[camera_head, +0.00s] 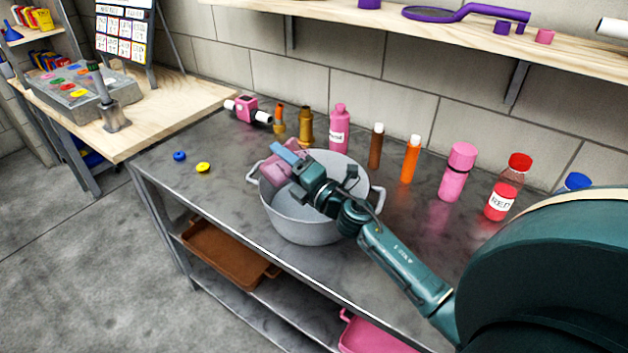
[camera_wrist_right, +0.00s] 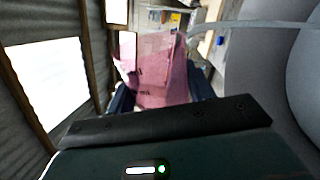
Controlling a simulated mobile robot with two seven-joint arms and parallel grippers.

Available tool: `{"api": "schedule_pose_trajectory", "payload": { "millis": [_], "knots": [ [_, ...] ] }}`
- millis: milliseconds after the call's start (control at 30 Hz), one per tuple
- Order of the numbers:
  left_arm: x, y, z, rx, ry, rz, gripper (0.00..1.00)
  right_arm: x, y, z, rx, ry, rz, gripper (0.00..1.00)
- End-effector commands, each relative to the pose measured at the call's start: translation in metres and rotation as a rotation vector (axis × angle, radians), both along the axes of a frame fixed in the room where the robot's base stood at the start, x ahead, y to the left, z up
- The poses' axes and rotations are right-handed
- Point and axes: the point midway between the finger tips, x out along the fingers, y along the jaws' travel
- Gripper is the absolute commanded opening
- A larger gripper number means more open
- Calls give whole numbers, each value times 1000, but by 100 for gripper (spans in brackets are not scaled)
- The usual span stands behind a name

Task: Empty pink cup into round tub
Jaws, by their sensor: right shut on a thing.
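The pink cup (camera_head: 272,174) is in my right gripper (camera_head: 287,160), over the left part of the round grey tub (camera_head: 298,229). The cup looks tilted, and the gripper partly hides it. In the right wrist view the cup (camera_wrist_right: 162,72) is pink and see-through, between the two dark fingers. The tub stands on the grey metal table and has a handle on each side. Whether anything is left in the cup or lies in the tub cannot be told. My left gripper is not in view.
Behind the tub stand a pink bottle (camera_head: 339,127), a brown bottle (camera_head: 376,146) and an orange bottle (camera_head: 410,158). A larger pink bottle (camera_head: 458,172) and a red-capped bottle (camera_head: 508,187) stand to the right. Blue and yellow caps (camera_head: 203,167) lie left. The table's front left is clear.

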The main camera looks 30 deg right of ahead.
Motion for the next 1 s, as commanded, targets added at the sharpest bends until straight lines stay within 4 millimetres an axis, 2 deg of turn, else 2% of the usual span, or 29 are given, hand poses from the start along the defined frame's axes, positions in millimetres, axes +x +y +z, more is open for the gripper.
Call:
{"api": "schedule_pose_trajectory", "payload": {
  "millis": [1000],
  "knots": [
    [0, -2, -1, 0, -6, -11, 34, 2, -11, -4, 94, 16, 0, 25]
  ]
}}
